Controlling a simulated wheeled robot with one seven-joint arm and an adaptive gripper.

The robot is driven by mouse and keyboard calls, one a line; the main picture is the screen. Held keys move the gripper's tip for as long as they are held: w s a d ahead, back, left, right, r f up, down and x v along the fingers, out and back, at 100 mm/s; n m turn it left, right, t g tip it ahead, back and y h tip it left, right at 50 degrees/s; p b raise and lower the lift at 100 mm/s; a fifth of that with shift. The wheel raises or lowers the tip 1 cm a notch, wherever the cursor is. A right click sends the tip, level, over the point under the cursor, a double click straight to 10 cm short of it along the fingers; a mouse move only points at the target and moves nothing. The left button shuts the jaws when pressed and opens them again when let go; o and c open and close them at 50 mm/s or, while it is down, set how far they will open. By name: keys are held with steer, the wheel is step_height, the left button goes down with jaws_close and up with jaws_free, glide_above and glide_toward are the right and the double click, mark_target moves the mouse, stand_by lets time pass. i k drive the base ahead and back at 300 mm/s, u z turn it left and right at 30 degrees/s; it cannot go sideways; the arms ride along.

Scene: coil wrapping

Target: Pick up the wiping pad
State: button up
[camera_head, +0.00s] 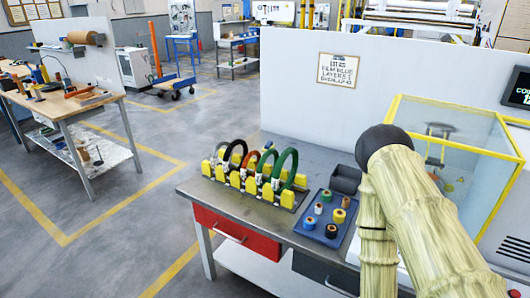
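I cannot make out a wiping pad in the head view. My arm, with a pale streaked surface and a black rounded joint, rises at the right and covers part of the workbench (325,155). My gripper is not in view, so its hold cannot be seen. A dark open bin (345,180) stands on the bench just left of my arm; its contents cannot be told.
A rack (250,187) with yellow blocks holds several coloured coils. A blue tray (318,232) carries several small rolls. A yellow-framed clear enclosure (460,150) stands at the right. A white panel (290,80) backs the bench. Open floor lies left.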

mark_target(269, 145)
steer(key=u, duration=0.55)
steer(key=i, duration=0.5)
steer(key=u, duration=0.6)
steer(key=i, duration=0.65)
